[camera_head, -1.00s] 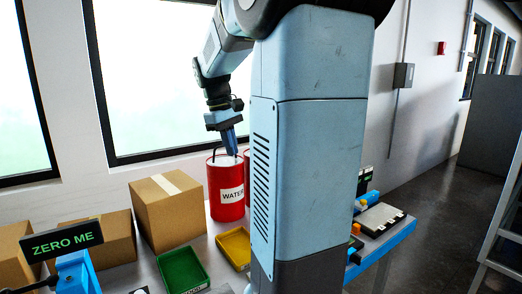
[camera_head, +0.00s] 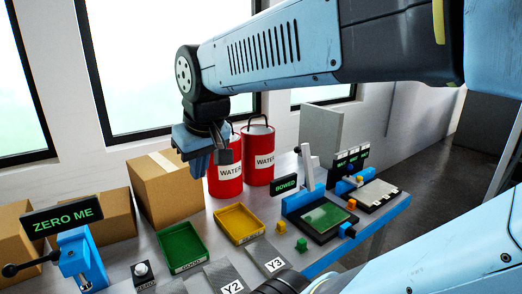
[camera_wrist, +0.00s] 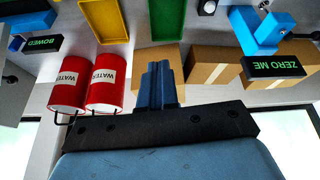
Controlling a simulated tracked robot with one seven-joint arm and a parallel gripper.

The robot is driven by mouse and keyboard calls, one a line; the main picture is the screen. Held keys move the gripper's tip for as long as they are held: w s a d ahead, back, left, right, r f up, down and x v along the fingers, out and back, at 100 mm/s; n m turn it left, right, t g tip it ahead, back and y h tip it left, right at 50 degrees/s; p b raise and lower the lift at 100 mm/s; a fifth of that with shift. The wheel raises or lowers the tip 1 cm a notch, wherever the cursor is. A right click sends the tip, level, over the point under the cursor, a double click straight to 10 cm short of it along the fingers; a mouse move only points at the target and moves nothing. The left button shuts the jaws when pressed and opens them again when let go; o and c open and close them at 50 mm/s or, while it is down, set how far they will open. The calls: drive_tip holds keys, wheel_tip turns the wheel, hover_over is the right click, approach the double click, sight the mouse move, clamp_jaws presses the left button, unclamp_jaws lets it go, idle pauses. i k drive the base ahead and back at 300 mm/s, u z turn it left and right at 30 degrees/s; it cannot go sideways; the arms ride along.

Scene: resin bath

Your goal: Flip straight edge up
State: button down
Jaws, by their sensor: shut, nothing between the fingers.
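My gripper (camera_head: 200,166) hangs in front of the left red drum, above the bench. In the wrist view its two blue fingers (camera_wrist: 158,84) are together with nothing between them. A pale upright bar (camera_head: 306,165) rises at the back of this fixture. I cannot tell surely whether this bar is the straight edge. My gripper is well to the left of the fixture and apart from it.
Red WATER drums (camera_head: 258,154) and cardboard boxes (camera_head: 165,190) stand at the back. Green (camera_head: 181,268) and yellow (camera_head: 240,240) trays lie mid-bench. A blue ZERO ME stand (camera_head: 80,258) is left, Y2 and Y3 plates (camera_head: 268,261) in front, and a second fixture (camera_head: 378,193) at right.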

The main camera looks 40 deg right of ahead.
sight(310, 162)
drive_tip(key=z, duration=1.25)
drive_tip(key=k, duration=0.45)
drive_tip(key=z, duration=0.2)
